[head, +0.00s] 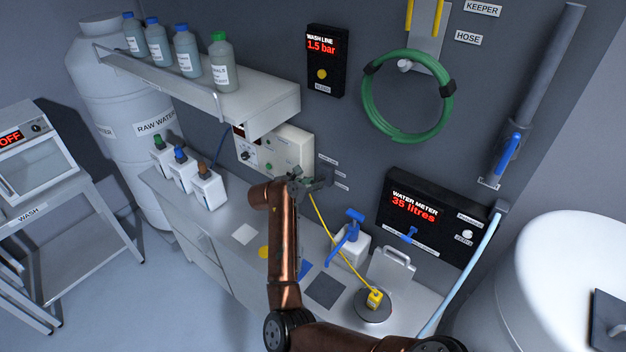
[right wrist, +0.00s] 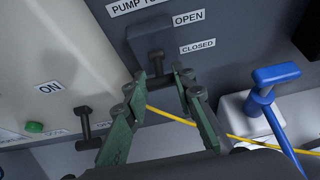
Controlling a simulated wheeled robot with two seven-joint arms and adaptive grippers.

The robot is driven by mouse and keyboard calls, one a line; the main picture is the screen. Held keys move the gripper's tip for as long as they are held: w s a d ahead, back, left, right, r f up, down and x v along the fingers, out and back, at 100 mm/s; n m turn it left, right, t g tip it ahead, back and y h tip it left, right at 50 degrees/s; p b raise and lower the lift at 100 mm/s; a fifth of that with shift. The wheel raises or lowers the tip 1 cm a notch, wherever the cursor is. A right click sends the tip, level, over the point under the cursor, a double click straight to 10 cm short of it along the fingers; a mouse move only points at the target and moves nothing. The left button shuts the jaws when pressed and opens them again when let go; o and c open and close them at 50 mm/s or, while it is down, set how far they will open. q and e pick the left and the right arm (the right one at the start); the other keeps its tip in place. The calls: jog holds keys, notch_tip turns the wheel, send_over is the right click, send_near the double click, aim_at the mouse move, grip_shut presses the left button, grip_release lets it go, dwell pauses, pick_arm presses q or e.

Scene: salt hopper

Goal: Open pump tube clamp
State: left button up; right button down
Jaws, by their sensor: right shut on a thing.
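The pump tube clamp is a dark grey block (right wrist: 151,42) on the wall, under a label that starts "PUMP TU". Its OPEN label (right wrist: 188,18) and, lower, its CLOSED label (right wrist: 198,46) are to its right. My right gripper's green fingers (right wrist: 170,80) are at the block's lower end in the right wrist view, shut on the clamp's dark lever. In the head view my right gripper (head: 308,184) reaches the wall beside the clamp's small labels. My left gripper is not seen.
A white pump box (head: 287,150) with an ON label and a black lever (right wrist: 83,126) is close on the left. A yellow cord (right wrist: 170,116) runs just below the fingers. A blue-topped white dispenser (head: 350,243) stands on the bench to the right. The water meter (head: 430,215) is farther right.

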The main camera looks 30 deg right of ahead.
jog(key=shift+w+d+r+g+y+p, duration=0.1)
jog(key=shift+r+g+y+p, duration=0.1)
jog(key=shift+r+y+p, duration=0.25)
jog(key=shift+w+d+r+g+y+p, duration=0.1)
jog(key=shift+r+g+y+p, duration=0.2)
jog(key=shift+y, duration=0.25)
jog(key=shift+d+r+g+y, duration=0.2)
jog(key=shift+r+g+y, duration=0.15)
jog(key=shift+y, duration=0.55)
jog(key=c, duration=1.6)
grip_release()
jog(key=shift+r, duration=0.1)
jog(key=v, duration=1.2)
jog(key=shift+w+d, duration=0.1)
jog(key=shift+d, duration=0.05)
